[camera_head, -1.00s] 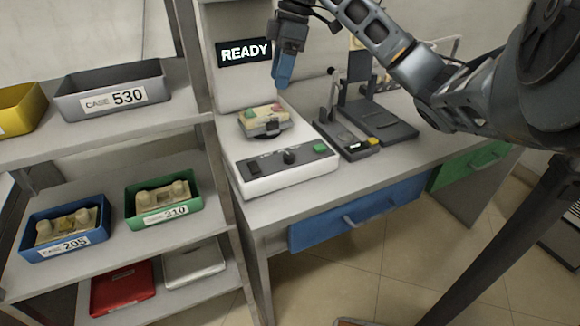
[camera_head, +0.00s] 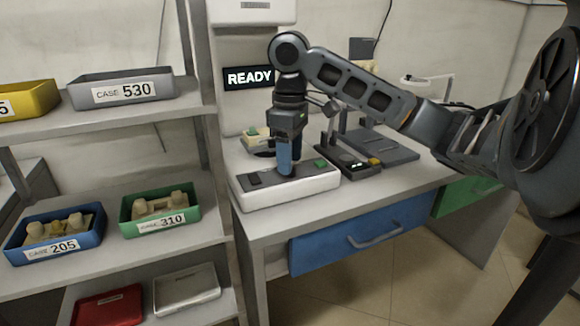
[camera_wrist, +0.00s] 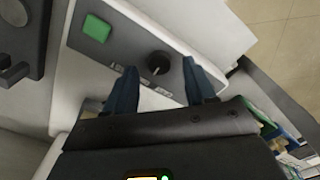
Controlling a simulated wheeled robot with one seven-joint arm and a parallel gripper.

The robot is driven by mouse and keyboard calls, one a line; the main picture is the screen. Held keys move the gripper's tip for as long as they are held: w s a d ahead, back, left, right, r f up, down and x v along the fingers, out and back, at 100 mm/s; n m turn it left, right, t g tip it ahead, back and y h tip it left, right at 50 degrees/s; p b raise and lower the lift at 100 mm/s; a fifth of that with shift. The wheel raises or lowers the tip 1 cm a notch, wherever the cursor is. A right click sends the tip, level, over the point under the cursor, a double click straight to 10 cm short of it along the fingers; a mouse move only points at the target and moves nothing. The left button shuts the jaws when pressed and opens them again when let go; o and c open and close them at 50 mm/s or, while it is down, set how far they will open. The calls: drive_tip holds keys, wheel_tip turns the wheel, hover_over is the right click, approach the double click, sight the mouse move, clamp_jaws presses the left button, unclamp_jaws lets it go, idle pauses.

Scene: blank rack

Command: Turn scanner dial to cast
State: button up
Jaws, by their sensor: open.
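The scanner (camera_head: 256,192) is a white unit on the bench with a dark control panel. Its black round dial (camera_wrist: 158,63) shows in the wrist view, with a pale pointer mark and small labels below it that I cannot read. My gripper (camera_head: 288,172) points down over the panel in the head view and hides the dial there. In the wrist view my blue fingers (camera_wrist: 160,88) are apart, with the dial just beyond and between them. I cannot tell whether they touch it. A green button (camera_wrist: 97,28) sits beside the dial.
The scanner's sign (camera_head: 249,77) reads READY. A pale cast on a holder (camera_head: 257,139) stands behind my gripper. A dark device (camera_head: 347,158) is to the right. Shelves with case trays, including green 310 (camera_head: 163,226), stand left. A blue drawer (camera_head: 330,243) is below.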

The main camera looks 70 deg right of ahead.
drive_tip(key=shift+f, duration=0.9)
drive_tip(key=shift+c, duration=0.3)
clamp_jaws()
drive_tip(key=shift+r+n, duration=0.1)
drive_tip(key=shift+n, duration=0.3)
drive_tip(key=n+p, duration=0.1)
drive_tip(key=n, duration=0.1)
drive_tip(key=shift+n+p, duration=0.3)
drive_tip(key=shift+n, duration=0.1)
drive_tip(key=n+p, duration=0.1)
drive_tip(key=n, duration=0.4)
drive_tip(key=shift+n, duration=0.4)
